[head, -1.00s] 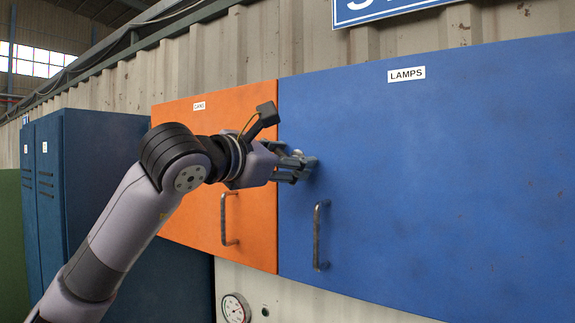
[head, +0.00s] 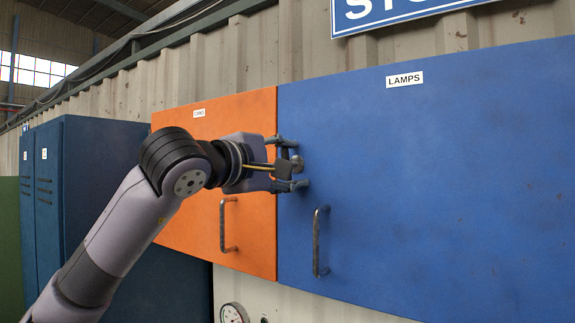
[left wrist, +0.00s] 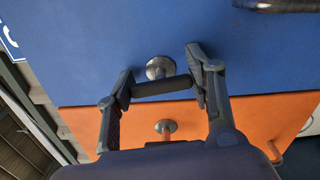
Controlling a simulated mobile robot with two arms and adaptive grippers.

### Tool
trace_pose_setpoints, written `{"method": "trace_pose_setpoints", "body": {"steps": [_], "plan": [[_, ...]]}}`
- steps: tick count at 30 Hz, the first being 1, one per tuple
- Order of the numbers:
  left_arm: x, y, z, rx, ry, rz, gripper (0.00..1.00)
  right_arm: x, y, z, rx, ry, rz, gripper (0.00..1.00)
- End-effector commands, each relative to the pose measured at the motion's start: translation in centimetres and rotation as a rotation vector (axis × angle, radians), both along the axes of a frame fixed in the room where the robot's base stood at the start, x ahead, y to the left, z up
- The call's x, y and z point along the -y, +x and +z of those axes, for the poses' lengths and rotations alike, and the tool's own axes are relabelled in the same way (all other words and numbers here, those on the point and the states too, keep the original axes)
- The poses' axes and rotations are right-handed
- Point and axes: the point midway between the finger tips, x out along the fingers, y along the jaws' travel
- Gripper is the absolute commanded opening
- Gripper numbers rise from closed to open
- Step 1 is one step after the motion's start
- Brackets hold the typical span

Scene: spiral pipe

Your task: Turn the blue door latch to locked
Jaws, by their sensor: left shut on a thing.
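The blue door (head: 440,180), labelled LAMPS, fills the right of the head view and is closed. Its latch (left wrist: 162,86) shows in the left wrist view as a dark bar on a round metal boss (left wrist: 160,67). The bar lies across the gap between my fingers, which runs roughly up and down in the head view. My left gripper (head: 292,163) is at the door's left edge, with one finger above and one below the latch. It is shut on the latch's bar ends. My right gripper is not in view.
The orange door (head: 240,190) adjoins on the left, with its own latch (left wrist: 166,127). Handles stick out from the blue door (head: 319,240) and orange door (head: 227,225). Blue lockers (head: 100,200) stand at the left; a gauge (head: 233,312) sits below.

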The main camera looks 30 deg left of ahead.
Motion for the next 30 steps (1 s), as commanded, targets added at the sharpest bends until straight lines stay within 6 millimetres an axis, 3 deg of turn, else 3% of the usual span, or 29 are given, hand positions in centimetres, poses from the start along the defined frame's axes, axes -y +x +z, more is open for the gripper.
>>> {"method": "trace_pose_setpoints", "body": {"steps": [9, 23, 24, 30], "plan": [[0.10, -0.02, -0.06, 0.012, 0.093, -0.003, 0.21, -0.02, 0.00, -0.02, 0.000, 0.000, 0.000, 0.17], [0.13, -0.01, -0.11, 0.013, 0.103, -0.003, 0.21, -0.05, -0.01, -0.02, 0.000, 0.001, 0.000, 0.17], [0.13, -0.01, -0.11, 0.013, 0.103, -0.003, 0.51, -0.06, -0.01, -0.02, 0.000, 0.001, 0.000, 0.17], [0.09, 0.00, -0.10, 0.014, 0.102, -0.002, 0.64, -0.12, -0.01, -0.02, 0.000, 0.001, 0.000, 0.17]]}}
